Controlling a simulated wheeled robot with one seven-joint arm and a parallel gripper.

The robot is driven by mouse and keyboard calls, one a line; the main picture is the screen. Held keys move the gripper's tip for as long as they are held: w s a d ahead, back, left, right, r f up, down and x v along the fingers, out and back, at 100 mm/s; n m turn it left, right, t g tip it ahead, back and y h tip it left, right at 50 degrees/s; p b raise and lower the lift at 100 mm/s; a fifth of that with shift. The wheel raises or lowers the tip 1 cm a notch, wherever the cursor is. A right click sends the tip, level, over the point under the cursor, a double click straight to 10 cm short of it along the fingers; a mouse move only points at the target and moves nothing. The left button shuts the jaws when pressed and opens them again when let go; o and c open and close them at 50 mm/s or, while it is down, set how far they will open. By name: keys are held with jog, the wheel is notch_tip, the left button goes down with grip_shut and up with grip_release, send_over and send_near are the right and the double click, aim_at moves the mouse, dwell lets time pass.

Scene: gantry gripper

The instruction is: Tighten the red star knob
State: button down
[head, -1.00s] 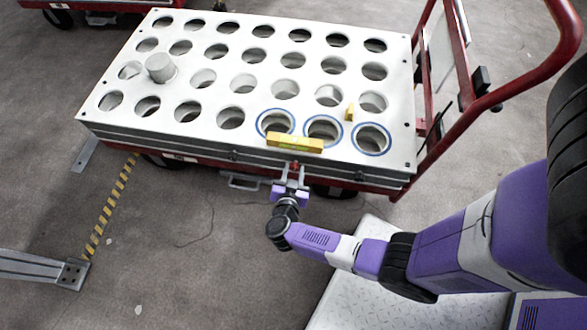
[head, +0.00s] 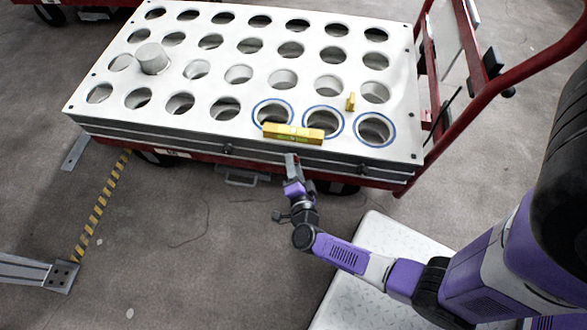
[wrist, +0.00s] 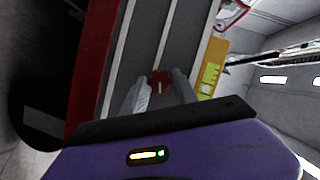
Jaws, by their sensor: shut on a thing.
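The red star knob (wrist: 160,79) is on the layered side edge of the white perforated fixture plate (head: 180,45). In the wrist view it sits between the two grey fingers of my gripper (wrist: 160,92), which is shut on it. In the head view my gripper (head: 292,164) is at the front side of the plate, below the yellow level. The fingers show almost edge-on there and hide the knob. How far the knob is screwed in cannot be told.
A yellow spirit level (head: 293,133) lies at the plate's front edge, close above my gripper. A grey cylinder (head: 152,59) stands in one hole and a small yellow piece (head: 351,102) stands near the blue-ringed holes. A red cart handle (head: 480,110) rises at the right.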

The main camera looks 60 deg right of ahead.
jog(key=m+h+b, duration=0.2)
jog(key=m+b, duration=0.3)
jog(key=m, duration=0.3)
jog(key=m+h+b, duration=0.3)
jog(key=m+b, duration=0.3)
jog(key=m, duration=0.1)
jog(key=f+m+h+b, duration=0.1)
jog(key=m+h+b, duration=0.2)
jog(key=m+b, duration=0.3)
jog(key=shift+w+m+g, duration=0.15)
jog(key=shift+m+g, duration=0.25)
jog(key=shift+m, duration=1.3)
jog(key=c, duration=1)
grip_release()
jog(key=shift+o, duration=0.2)
jog(key=v, duration=0.8)
jog(key=shift+w, duration=0.1)
